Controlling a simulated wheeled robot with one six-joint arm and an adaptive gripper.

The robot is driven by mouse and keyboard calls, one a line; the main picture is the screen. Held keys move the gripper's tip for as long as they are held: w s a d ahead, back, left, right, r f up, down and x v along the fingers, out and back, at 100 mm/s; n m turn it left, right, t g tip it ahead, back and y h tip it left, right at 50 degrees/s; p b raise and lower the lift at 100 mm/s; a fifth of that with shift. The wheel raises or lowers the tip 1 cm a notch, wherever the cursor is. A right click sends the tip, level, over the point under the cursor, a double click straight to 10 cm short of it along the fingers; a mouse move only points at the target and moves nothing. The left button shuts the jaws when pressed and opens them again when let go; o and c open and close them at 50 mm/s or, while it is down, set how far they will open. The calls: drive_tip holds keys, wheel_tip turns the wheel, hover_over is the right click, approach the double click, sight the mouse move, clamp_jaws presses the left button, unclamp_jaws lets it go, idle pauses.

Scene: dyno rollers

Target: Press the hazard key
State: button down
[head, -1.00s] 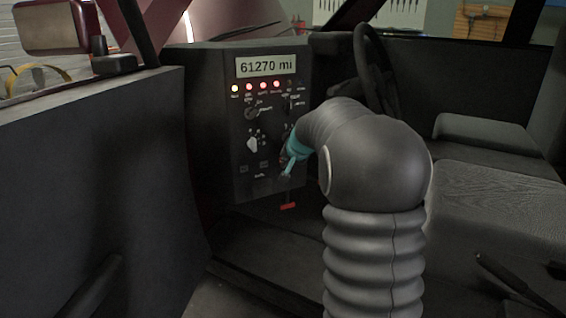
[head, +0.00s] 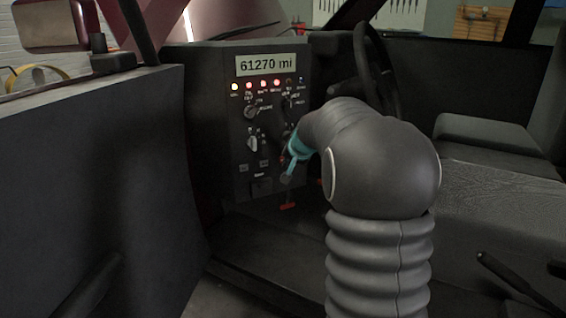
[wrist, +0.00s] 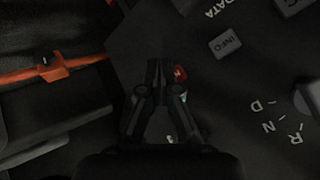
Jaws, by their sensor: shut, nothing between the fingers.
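The control panel (head: 215,120) stands upright, with a lit display, a row of lamps, knobs and small keys. My gripper (head: 287,177) is at its lower right part and partly hides it. In the wrist view my gripper (wrist: 158,66) is shut and empty, fingertips together over the dark panel. A small red piece (wrist: 181,73), possibly the hazard key, shows just right of the fingertips and is partly covered by the right finger. I cannot read its marking. I cannot tell whether the fingertips touch the panel.
R, N, D letters (wrist: 284,118) mark a selector at the right. An orange strip with a catch (wrist: 52,70) is at the left. The steering wheel (head: 366,75) stands behind my arm.

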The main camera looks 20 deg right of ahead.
drive_tip(key=s+b, duration=0.3)
drive_tip(key=s, duration=0.3)
drive_tip(key=shift+d, duration=0.15)
idle(2.0)
